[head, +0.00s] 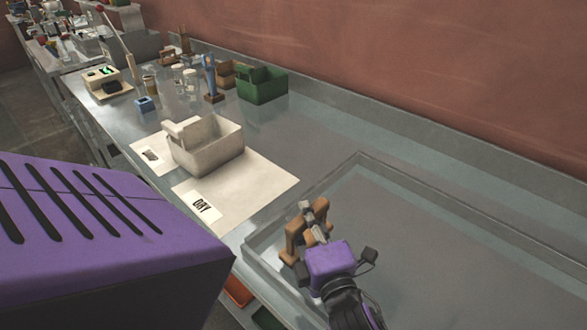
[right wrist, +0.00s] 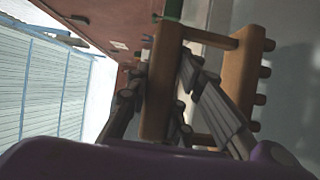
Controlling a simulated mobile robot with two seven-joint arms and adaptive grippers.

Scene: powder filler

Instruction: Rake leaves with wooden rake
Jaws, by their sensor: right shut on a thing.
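The wooden rake (head: 293,240) is a small brown wooden piece at the left side of a wide shallow grey tray (head: 410,180) in the head view. In the right wrist view the rake (right wrist: 162,85) fills the middle, with a row of short pegs along its right bar. My right gripper (head: 314,222) is shut on the rake; its dark fingers (right wrist: 195,90) reach across it in the wrist view. I cannot tell whether the rake touches the tray floor. I see no leaves in either view. My left gripper is not in view.
A beige bin (head: 207,158) stands on a white sheet with a DRY label (head: 201,206). Behind it are a green box (head: 262,86), a brown box (head: 230,73), glass jars and a blue-handled tool (head: 210,78). The tray's visible floor looks clear.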

